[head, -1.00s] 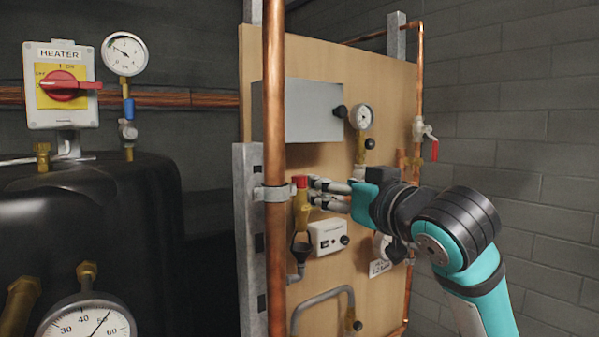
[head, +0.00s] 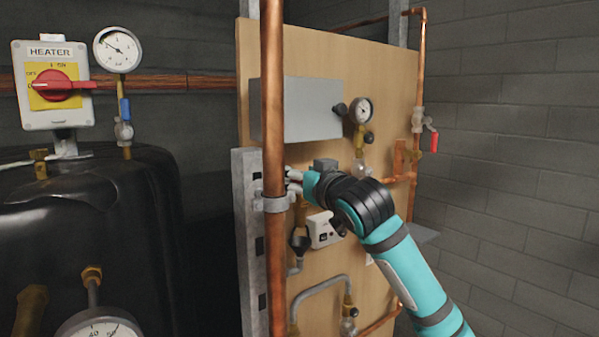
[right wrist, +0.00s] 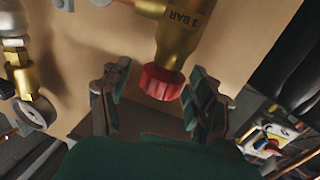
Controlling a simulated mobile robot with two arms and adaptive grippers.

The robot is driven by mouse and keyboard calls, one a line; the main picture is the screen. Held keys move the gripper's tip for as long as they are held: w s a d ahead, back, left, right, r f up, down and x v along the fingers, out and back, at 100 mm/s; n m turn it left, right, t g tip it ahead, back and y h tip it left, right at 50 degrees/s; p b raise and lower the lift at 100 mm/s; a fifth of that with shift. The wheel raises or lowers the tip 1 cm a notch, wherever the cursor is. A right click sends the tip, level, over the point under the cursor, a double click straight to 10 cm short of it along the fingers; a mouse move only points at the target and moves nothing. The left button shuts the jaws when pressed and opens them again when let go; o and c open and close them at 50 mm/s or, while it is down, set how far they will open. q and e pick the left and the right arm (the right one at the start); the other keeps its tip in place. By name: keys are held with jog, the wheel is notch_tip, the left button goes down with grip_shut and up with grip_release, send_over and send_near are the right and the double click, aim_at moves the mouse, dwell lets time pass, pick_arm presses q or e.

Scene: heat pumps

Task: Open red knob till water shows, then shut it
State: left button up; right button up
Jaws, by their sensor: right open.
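The red knob (right wrist: 162,82) sits at the end of a brass valve body (right wrist: 182,35) marked "3 BAR" in the right wrist view. My right gripper (head: 292,182) is open, with one finger on each side of the knob; a gap shows at the left finger, and contact at the right finger is unclear. In the head view the gripper hides the knob, and part of the brass valve (head: 301,211) shows below it. A black funnel (head: 299,243) is under the valve on the wooden panel. I see no water there. My left gripper is out of view.
A vertical copper pipe (head: 273,120) stands just left of the gripper, with a bracket (head: 272,200) on it. A grey box (head: 296,108) is above, and a small white box (head: 322,230) is below. The black tank (head: 90,220) stands at the left.

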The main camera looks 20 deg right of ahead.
jog(key=shift+c, duration=0.3)
jog(key=c, duration=1.1)
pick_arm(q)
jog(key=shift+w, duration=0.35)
pick_arm(e)
jog(key=shift+w+f, duration=0.1)
jog(key=shift+w, duration=0.1)
grip_shut()
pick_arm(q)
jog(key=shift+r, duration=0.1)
pick_arm(e)
jog(key=shift+f, duration=0.1)
